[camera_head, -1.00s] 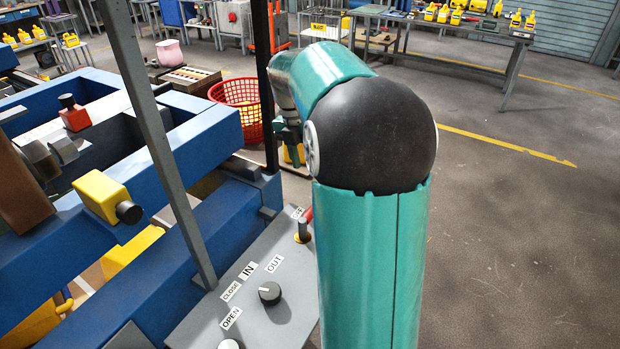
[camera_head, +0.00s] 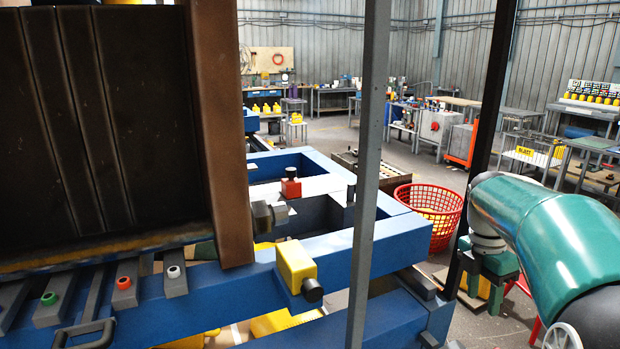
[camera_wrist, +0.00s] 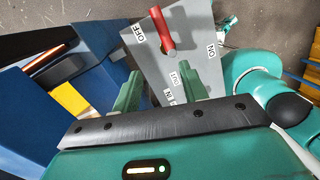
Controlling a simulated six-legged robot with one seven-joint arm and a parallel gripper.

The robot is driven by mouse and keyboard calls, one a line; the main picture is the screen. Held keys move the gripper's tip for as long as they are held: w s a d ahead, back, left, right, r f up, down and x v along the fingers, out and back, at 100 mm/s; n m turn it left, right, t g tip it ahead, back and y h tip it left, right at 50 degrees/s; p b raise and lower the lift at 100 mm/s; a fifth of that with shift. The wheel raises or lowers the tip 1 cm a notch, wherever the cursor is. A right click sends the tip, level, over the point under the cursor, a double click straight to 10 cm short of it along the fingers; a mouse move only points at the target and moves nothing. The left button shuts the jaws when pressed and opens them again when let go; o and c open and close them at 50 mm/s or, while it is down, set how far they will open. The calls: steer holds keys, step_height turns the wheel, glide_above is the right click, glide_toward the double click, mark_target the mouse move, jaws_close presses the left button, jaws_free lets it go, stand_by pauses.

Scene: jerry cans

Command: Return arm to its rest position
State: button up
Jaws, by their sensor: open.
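My gripper (camera_wrist: 160,84) is open in the wrist view, with its two green fingers apart and nothing between them. In the head view my teal arm is bent at the right edge, and my gripper (camera_head: 486,282) hangs at its end, pointing down beside a dark post. In the wrist view a red-handled lever (camera_wrist: 162,30) stands on a grey control panel (camera_wrist: 192,28) beyond the fingertips, between labels reading OFF and ON. I see no contact between the fingers and the lever.
A blue machine frame (camera_head: 340,250) with a yellow block (camera_head: 297,268) stands left of my arm. A thin grey post (camera_head: 368,150) and a dark post (camera_head: 492,100) rise close by. A red basket (camera_head: 430,205) stands behind. A large brown panel (camera_head: 110,120) fills the left.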

steer(key=s+a+m+t, duration=0.3)
steer(key=s+a+m, duration=0.5)
steer(key=a+m, duration=0.2)
steer(key=s+a+f+m+t+y, duration=0.1)
steer(key=s+a+m+t, duration=0.3)
steer(key=s+a+m, duration=0.3)
steer(key=a+m, duration=0.3)
steer(key=a, duration=0.2)
steer(key=shift+s+f, duration=0.25)
steer(key=shift+s, duration=0.1)
